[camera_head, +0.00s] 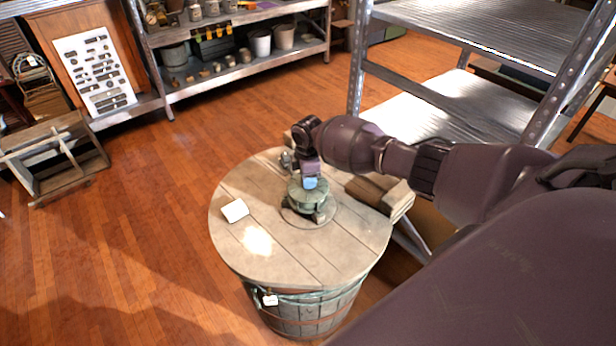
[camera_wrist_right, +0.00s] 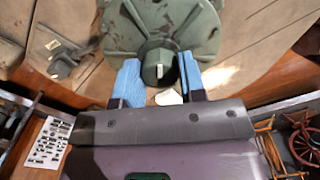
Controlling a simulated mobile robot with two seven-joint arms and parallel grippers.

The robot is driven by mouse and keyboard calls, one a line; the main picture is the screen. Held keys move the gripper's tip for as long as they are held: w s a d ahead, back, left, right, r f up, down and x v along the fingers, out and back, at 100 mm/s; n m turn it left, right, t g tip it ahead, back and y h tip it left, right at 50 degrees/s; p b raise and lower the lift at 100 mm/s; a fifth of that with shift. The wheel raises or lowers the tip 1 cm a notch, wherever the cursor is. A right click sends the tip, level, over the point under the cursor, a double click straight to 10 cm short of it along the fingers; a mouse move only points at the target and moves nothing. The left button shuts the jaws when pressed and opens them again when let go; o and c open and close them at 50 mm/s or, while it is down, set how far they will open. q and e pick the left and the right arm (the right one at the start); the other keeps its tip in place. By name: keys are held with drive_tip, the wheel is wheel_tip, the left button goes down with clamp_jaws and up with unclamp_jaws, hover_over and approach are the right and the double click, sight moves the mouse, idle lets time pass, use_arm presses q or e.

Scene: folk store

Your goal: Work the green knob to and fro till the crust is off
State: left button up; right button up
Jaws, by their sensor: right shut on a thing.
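A green round device (camera_head: 309,198) stands on a wooden barrel top, and its green body (camera_wrist_right: 160,25) fills the top of the right wrist view. The green knob (camera_wrist_right: 157,72), with a pale mark on its face, sits on the device's near side in that view. My right gripper (camera_wrist_right: 160,66) has its blue fingers on both sides of the knob and is shut on it. In the head view the right gripper (camera_head: 310,182) reaches down over the device and hides the knob. I cannot make out any crust. My left gripper is not in view.
The barrel top (camera_head: 250,185) holds a white card (camera_head: 235,210) at left and a wooden block (camera_head: 385,195) at right. A metal shelf rack (camera_head: 440,110) stands close behind my right arm. A wooden crate (camera_head: 45,150) is at far left. The floor left of the barrel is clear.

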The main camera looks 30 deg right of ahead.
idle(0.5)
drive_tip(key=o, duration=0.9)
drive_tip(key=shift+r, duration=0.55)
wheel_tip(320, 180, up, 10)
drive_tip(key=shift+f+p, duration=0.15)
drive_tip(key=shift+p, duration=0.4)
